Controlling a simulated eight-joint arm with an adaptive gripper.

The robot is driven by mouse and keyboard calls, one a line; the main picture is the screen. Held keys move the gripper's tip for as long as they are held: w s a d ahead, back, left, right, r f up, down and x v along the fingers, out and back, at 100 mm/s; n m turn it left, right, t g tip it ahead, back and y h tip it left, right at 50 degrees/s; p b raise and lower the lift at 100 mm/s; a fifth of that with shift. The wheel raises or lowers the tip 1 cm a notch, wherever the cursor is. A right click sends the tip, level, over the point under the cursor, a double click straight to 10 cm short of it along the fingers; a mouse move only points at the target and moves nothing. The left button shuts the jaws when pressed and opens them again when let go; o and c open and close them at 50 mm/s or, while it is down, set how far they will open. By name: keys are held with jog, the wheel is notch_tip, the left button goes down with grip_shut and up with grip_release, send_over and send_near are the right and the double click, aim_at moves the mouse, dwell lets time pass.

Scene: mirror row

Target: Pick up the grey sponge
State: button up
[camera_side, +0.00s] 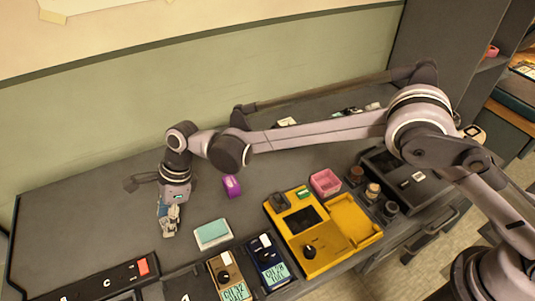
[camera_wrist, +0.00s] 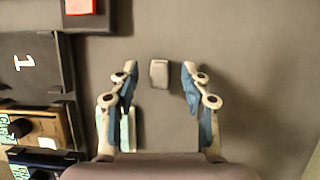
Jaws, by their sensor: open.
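The grey sponge (camera_wrist: 159,74) is a small grey block with a paler edge, lying on the dark worktop in the wrist view. My gripper (camera_wrist: 159,85) is open, with one fingertip on each side of the sponge and a visible gap on both sides. In the side view my gripper (camera_side: 169,220) points down, low over the left part of the worktop. I cannot make out the sponge in the side view; the fingers seem to hide it.
A teal-topped white block (camera_side: 212,234) lies close right of my gripper; it also shows beside a finger in the wrist view (camera_wrist: 128,130). A purple block (camera_side: 232,187) lies behind it. A red-switched strip (camera_side: 105,283) is in front.

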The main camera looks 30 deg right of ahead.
jog(key=shift+x, duration=0.75)
grip_shut()
jog(key=shift+r, duration=0.15)
